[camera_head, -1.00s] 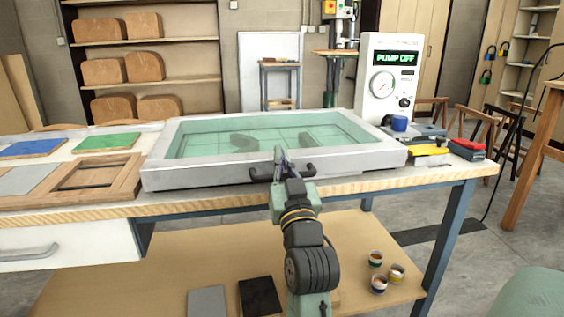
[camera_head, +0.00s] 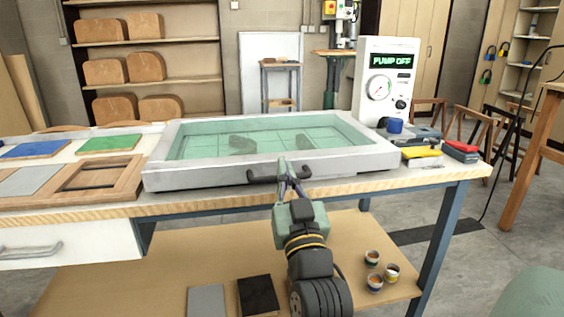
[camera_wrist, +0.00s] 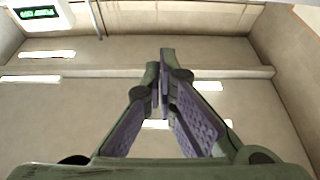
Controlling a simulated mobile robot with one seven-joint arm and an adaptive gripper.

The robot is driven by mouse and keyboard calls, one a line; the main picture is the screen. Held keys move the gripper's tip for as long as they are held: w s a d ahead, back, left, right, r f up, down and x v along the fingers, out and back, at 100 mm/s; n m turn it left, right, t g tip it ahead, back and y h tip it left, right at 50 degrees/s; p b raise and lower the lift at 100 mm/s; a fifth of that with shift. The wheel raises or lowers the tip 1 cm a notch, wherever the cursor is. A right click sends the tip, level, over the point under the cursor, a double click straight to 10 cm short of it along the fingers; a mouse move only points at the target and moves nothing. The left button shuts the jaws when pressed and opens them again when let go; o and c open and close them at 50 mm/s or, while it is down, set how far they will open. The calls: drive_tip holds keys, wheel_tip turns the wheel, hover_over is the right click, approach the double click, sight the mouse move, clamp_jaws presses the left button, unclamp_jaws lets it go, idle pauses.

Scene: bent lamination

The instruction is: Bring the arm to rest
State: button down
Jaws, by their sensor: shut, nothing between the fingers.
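My gripper (camera_head: 286,164) is in front of the workbench, at the near rim of the vacuum press frame (camera_head: 160,179). Its fingers point up and away and are shut with nothing between them. In the wrist view the two purple-padded fingers of my gripper (camera_wrist: 163,65) come together at their tips. My arm rises from the bottom of the head view. A dark handle on the press's front rim shows on both sides of the fingertips. I cannot tell whether the fingers touch it.
The press has a clear greenish lid (camera_head: 270,140) with two dark shapes beneath. The pump box (camera_head: 388,80) reads "PUMP OFF". Blue (camera_head: 35,150) and green (camera_head: 110,143) panels lie at left. Small pots (camera_head: 374,280) stand on the lower shelf (camera_head: 170,260). Floor at right is partly clear.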

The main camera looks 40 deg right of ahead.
drive_tip(key=shift+v, duration=0.75)
